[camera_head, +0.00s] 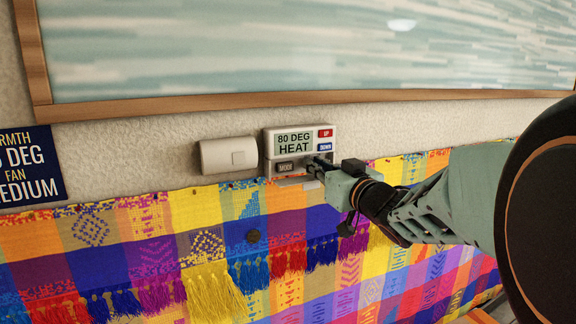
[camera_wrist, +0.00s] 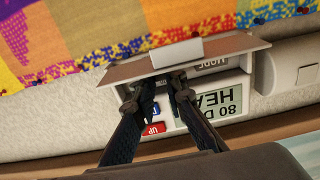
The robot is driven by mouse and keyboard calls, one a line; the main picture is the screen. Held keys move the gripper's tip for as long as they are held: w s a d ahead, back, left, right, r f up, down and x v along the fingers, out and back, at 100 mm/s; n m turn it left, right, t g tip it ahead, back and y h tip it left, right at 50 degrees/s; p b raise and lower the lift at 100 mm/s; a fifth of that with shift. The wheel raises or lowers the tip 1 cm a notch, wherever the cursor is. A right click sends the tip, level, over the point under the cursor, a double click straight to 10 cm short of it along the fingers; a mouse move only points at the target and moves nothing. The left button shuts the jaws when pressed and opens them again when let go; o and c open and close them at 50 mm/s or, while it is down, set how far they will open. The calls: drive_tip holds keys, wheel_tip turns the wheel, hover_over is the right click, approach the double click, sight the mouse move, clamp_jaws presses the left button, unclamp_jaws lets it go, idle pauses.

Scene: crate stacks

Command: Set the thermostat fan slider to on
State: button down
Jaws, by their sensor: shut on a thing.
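The white thermostat (camera_head: 325,137) is on the wall; its display reads 80 DEG HEAT. It has a red UP button, a blue DOWN button and a MODE button (camera_head: 285,166). In the wrist view the thermostat (camera_wrist: 233,83) is upside down, with a brownish flap (camera_wrist: 228,45) sticking out from its lower edge and a white tab (camera_wrist: 182,53) on the flap. My gripper (camera_head: 314,164) is at the thermostat's lower right. In the wrist view my gripper (camera_wrist: 160,90) is shut on a small part of the thermostat beside the flap. The fan slider cannot be made out; fingers and flap cover that area.
A white box (camera_head: 228,155) is on the wall just left of the thermostat. A blue sign (camera_head: 30,172) is farther left. A wood-framed picture (camera_head: 200,103) is above. A colourful fringed cloth (camera_head: 200,230) spreads below, close under the thermostat.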

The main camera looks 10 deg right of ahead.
drive_tip(key=shift+w+d+r+p, duration=0.1)
drive_tip(key=shift+w+d+p, duration=0.05)
drive_tip(key=shift+d+p, duration=0.3)
drive_tip(key=shift+w+d, duration=0.15)
drive_tip(key=shift+d, duration=0.35)
drive_tip(key=c, duration=2)
unclamp_jaws()
drive_tip(key=shift+o, duration=0.2)
drive_tip(key=shift+a, duration=0.1)
